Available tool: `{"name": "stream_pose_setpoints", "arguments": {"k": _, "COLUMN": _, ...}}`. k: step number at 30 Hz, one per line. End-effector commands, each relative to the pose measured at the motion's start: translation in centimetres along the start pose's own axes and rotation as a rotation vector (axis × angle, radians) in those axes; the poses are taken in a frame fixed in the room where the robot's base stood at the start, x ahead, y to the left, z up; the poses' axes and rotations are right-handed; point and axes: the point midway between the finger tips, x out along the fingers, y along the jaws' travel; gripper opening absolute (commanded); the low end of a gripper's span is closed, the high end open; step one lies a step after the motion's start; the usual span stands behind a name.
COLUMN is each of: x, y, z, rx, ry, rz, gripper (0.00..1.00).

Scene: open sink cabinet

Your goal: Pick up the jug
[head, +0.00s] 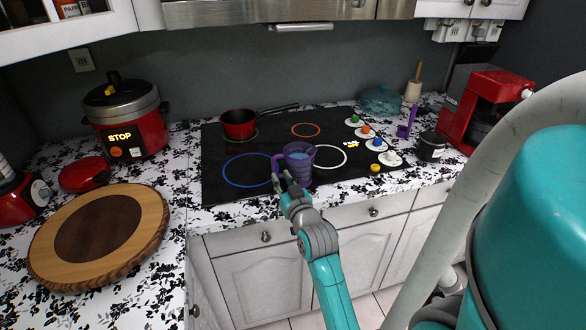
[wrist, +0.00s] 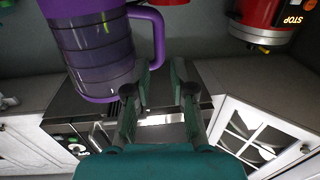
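The jug (head: 300,166) is purple and see-through, with a purple handle on its left side in the head view. It stands upright at the front of the black cooktop. In the wrist view the jug (wrist: 95,50) fills the upper left, and its handle is just beyond the fingertips. My gripper (head: 285,182) is at the front left of the jug, close to the handle. In the wrist view my gripper (wrist: 160,68) is open, with a gap between its two fingers. I cannot tell whether a finger touches the handle.
A red cooker (head: 130,118) and a round wooden board (head: 150,205) are at left. A red coffee machine (head: 490,105) is at right.

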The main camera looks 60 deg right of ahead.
Motion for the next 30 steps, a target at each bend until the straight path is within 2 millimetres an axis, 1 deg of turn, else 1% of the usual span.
{"name": "stream_pose_setpoints", "arguments": {"k": 5, "x": 0.9, "y": 0.0, "z": -0.1, "rx": 0.0, "ry": 0.0, "rz": 0.0, "gripper": 0.24}}
{"name": "stream_pose_setpoints", "arguments": {"k": 11, "x": 3.4, "y": 0.1, "z": -0.6, "rx": -0.001, "ry": 0.001, "rz": 0.0, "gripper": 0.24}}
{"name": "stream_pose_setpoints", "arguments": {"k": 15, "x": 4.9, "y": 0.1, "z": -0.6, "rx": -0.001, "ry": 0.0, "rz": 0.0, "gripper": 0.24}}
{"name": "stream_pose_setpoints", "arguments": {"k": 19, "x": 5.5, "y": 0.1, "z": -0.5, "rx": -0.001, "ry": 0.0, "rz": 0.0, "gripper": 0.24}}
{"name": "stream_pose_setpoints", "arguments": {"k": 25, "x": 5.5, "y": 0.1, "z": -0.5, "rx": -0.001, "ry": 0.0, "rz": 0.0, "gripper": 0.24}}
{"name": "stream_pose_setpoints", "arguments": {"k": 26, "x": 5.5, "y": 0.1, "z": -0.5, "rx": -0.001, "ry": 0.0, "rz": 0.0, "gripper": 0.19}}
{"name": "stream_pose_setpoints", "arguments": {"k": 27, "x": 5.5, "y": 0.1, "z": -0.5, "rx": -0.001, "ry": 0.0, "rz": 0.0, "gripper": 0.09}}
{"name": "stream_pose_setpoints", "arguments": {"k": 28, "x": 5.5, "y": 0.1, "z": -0.5, "rx": -0.001, "ry": 0.0, "rz": 0.0, "gripper": 0.01}}
{"name": "stream_pose_setpoints", "arguments": {"k": 30, "x": 5.5, "y": 0.1, "z": -0.5, "rx": -0.001, "ry": 0.0, "rz": 0.0, "gripper": 0.0}}
